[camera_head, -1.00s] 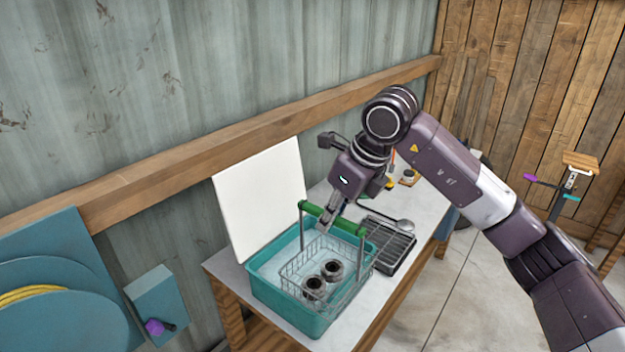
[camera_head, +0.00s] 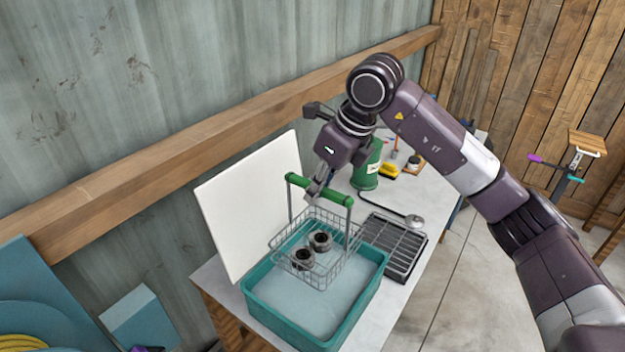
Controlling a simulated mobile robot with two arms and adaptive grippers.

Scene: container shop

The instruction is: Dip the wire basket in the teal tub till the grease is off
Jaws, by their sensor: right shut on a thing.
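The wire basket (camera_head: 338,272) hangs above the teal tub (camera_head: 262,308), over its back part. Two dark ring-shaped metal parts (camera_head: 303,259) lie in the basket. The tub holds pale, cloudy liquid (camera_head: 325,308). My right gripper (camera_head: 318,192) is shut on the basket's green handle (camera_head: 334,194). Whether the basket's underside is clear of the liquid is hard to tell, but it appears raised. Any grease left on the parts is too small to make out. My left gripper is not in view.
A black drain rack (camera_head: 394,246) stands right of the tub, with a ladle (camera_head: 414,221) behind it. A green canister (camera_head: 367,166) and a yellow brush (camera_head: 388,171) are farther back. A white board (camera_head: 245,205) leans behind the tub.

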